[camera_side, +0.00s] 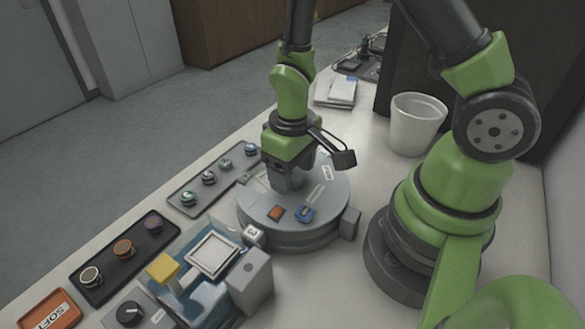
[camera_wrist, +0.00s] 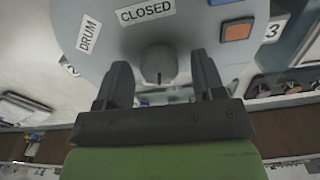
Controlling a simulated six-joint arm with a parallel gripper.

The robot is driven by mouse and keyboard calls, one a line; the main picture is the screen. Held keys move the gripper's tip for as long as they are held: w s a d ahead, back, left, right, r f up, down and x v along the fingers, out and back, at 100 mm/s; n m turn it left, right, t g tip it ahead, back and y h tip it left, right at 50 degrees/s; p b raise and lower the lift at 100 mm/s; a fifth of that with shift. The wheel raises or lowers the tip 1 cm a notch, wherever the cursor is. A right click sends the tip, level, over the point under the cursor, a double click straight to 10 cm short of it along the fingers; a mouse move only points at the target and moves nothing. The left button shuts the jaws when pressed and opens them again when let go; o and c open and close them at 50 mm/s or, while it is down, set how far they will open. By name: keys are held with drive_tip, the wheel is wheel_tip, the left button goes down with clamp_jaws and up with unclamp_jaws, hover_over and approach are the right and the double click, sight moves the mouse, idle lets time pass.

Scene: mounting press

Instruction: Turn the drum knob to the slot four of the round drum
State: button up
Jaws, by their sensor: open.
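The round grey drum (camera_side: 262,222) stands in the middle of the side view, with an orange button and a blue part on top. My gripper (camera_side: 284,182) points down over the drum's top and hides the knob there. In the wrist view the dark drum knob (camera_wrist: 158,65) shows between my two open fingers (camera_wrist: 164,75), with a gap on each side. A line runs along the knob toward my gripper. The drum's top (camera_wrist: 120,45) has labels reading DRUM and CLOSED. Marks 2 (camera_wrist: 70,69) and 3 (camera_wrist: 272,31) show at its rim. I see no mark for slot four.
A press-like unit (camera_side: 250,280) with a yellow block (camera_side: 162,268) stands left of the drum. Trays (camera_side: 183,200) (camera_side: 100,270) of round parts lie further left. A white bin (camera_side: 417,123) and papers (camera_side: 336,91) stand behind. A grey block (camera_side: 350,223) adjoins the drum's right side.

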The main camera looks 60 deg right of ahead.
sight(293, 174)
clamp_jaws()
drive_tip(key=shift+f+n, duration=0.1)
drive_tip(key=shift+n, duration=1.5)
unclamp_jaws()
wheel_tip(293, 174, up, 10)
